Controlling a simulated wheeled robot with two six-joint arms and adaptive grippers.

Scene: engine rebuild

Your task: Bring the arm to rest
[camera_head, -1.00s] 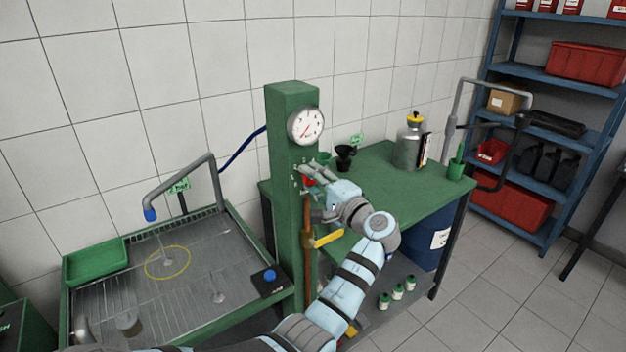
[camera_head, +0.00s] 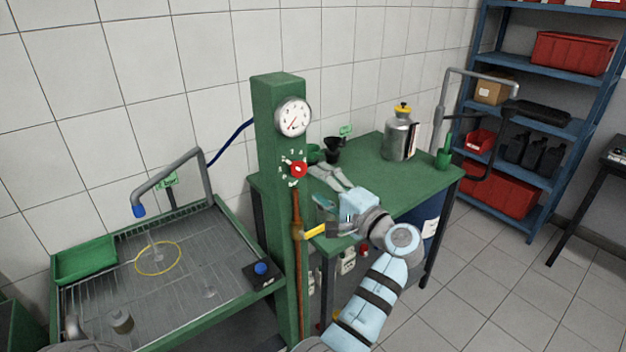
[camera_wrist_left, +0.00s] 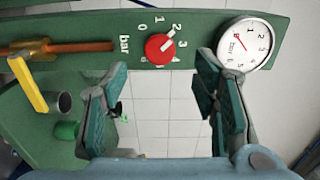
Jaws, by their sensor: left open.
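My left arm comes up from the bottom of the head view. Its gripper (camera_head: 324,187) is open and empty, to the right of the green post (camera_head: 276,90) and apart from it. The red knob (camera_head: 299,169) on the post is fully visible and clear of the fingers. In the left wrist view, the open fingers (camera_wrist_left: 160,72) have nothing between them, and the red knob (camera_wrist_left: 159,47) shows beyond them with its white mark toward 2. The round gauge (camera_head: 293,117) sits above the knob. My right gripper is not in view.
A yellow lever (camera_head: 314,231) on the copper pipe is close to my wrist. The green bench (camera_head: 376,160) behind the gripper carries a metal canister (camera_head: 398,137) and dark funnel (camera_head: 332,151). A wash tray (camera_head: 110,285) stands left. Open floor (camera_head: 480,270) lies right.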

